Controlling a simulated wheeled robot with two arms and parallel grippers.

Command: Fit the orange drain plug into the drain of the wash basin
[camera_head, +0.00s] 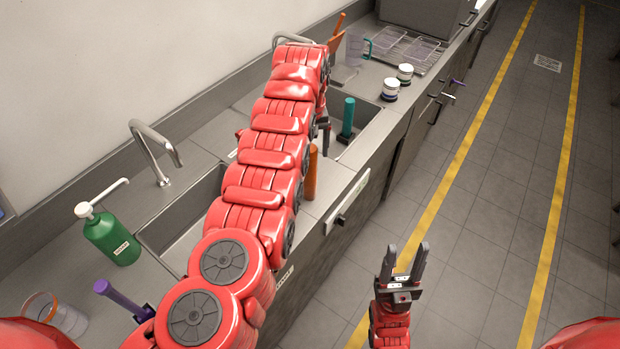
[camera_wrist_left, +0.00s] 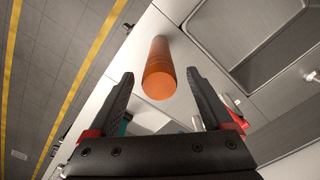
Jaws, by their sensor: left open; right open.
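The orange drain plug (camera_head: 311,172) stands upright on the counter strip between two sunken basins, partly behind my left arm. In the left wrist view the plug (camera_wrist_left: 159,68) is an orange cylinder between the fingertips of my left gripper (camera_wrist_left: 160,76), with a gap on both sides. My left gripper (camera_head: 325,118) is open and partly hidden in the head view. The near wash basin (camera_head: 190,207) is partly covered by my arm; it also shows in the left wrist view (camera_wrist_left: 270,45). Its drain is hidden in the head view. My right gripper (camera_head: 404,252) is open and empty above the floor.
A teal-handled item (camera_head: 347,118) stands at the far basin. A green pump bottle (camera_head: 112,240), a purple-handled item (camera_head: 122,299) and a clear cup (camera_head: 60,317) are at the near left. A tap (camera_head: 150,150) rises behind the near basin. Two jars (camera_head: 397,82) stand farther along.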

